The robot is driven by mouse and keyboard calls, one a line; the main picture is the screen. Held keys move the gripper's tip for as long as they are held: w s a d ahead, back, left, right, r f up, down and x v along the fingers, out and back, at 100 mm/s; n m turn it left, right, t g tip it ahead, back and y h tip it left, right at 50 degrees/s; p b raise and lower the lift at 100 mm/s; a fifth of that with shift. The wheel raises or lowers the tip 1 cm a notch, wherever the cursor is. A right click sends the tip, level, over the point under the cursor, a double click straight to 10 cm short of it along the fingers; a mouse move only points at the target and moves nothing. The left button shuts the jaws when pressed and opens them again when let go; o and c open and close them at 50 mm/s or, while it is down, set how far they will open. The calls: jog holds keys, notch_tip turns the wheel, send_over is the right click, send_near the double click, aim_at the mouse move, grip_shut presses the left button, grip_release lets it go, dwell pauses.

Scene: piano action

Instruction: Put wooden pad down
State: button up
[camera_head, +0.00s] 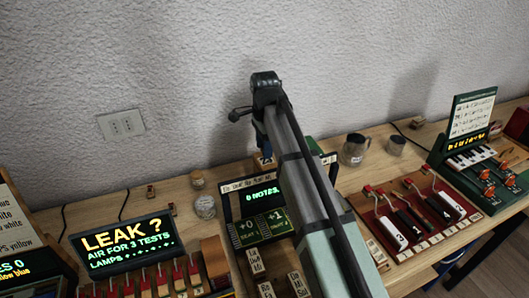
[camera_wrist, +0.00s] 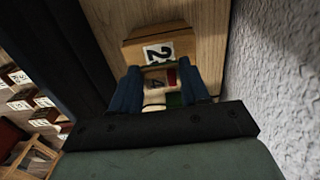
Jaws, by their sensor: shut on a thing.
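My gripper (camera_wrist: 160,75) has two blue fingers in the wrist view, shut on a small wooden pad (camera_wrist: 157,84) between them. Part of a white label with a dark mark shows there, with red, green and cream patches close by. A wooden block (camera_wrist: 158,48) with a white label reading 2 lies just beyond the fingertips. I cannot tell whether the pad touches it or the surface below. In the head view my arm hides most of the gripper and the pad.
A wooden bench (camera_head: 100,205) runs along a grey wall. A lit NOTES panel (camera_head: 262,192) stands beside my arm. Glass jars (camera_head: 355,149), a red board with levers (camera_head: 420,215) and a small keyboard device (camera_head: 470,155) are to the right. A LEAK display (camera_head: 122,245) is left.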

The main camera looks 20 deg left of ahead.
jog(key=shift+f, duration=1.3)
jog(key=shift+f, duration=0.15)
jog(key=o, duration=1)
notch_tip(320, 180, up, 12)
jog(key=shift+r, duration=0.15)
